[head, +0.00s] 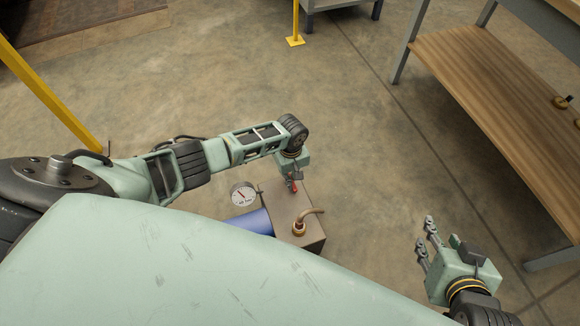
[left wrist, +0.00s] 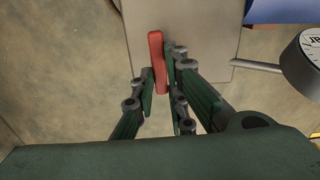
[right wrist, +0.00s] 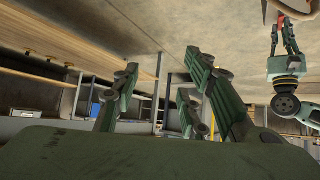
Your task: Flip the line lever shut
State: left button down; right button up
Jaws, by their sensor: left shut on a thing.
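The line lever is a red bar (left wrist: 157,60) on top of a grey-brown box (head: 283,208); it also shows small in the head view (head: 293,186). My left gripper (left wrist: 160,82) is over the box with its fingers closed on either side of the lever. The lever's far end sticks out past the fingertips in the left wrist view. Its pivot is hard to make out. My right gripper (head: 428,237) is at the right of the head view, away from the box, with its fingers apart and nothing between them.
A round pressure gauge (head: 243,194) and a blue cylinder (head: 250,222) are beside the box. A brass fitting with a curved hose (head: 300,227) is on the box top. A wooden bench (head: 490,95) stands at right. A yellow post (head: 296,30) stands at back.

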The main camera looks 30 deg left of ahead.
pick_arm(q)
jog(key=shift+w+d+r+m+p, duration=0.2)
jog(key=shift+w+d+m+p, duration=0.2)
jog(key=shift+p, duration=0.7)
jog(key=shift+s, duration=0.1)
pick_arm(e)
jog(key=s+d+f+g, duration=0.1)
jog(key=s+f+g, duration=0.1)
jog(key=s, duration=0.3)
jog(key=s+d+f+g+h, duration=0.1)
jog(key=s+d+f+g, duration=0.1)
jog(key=s, duration=0.4)
jog(key=shift+d+f+g, duration=0.15)
jog(key=shift+d+g, duration=0.1)
jog(key=shift+g, duration=0.65)
pick_arm(q)
jog(key=c, duration=1.8)
grip_release()
jog(key=shift+s+f, duration=0.1)
jog(key=shift+o, duration=0.2)
jog(key=shift+s+a, duration=0.1)
pick_arm(e)
jog(key=shift+s, duration=0.1)
pick_arm(q)
jog(key=shift+f, duration=0.1)
jog(key=shift+a, duration=0.1)
notch_tip(320, 180, up, 12)
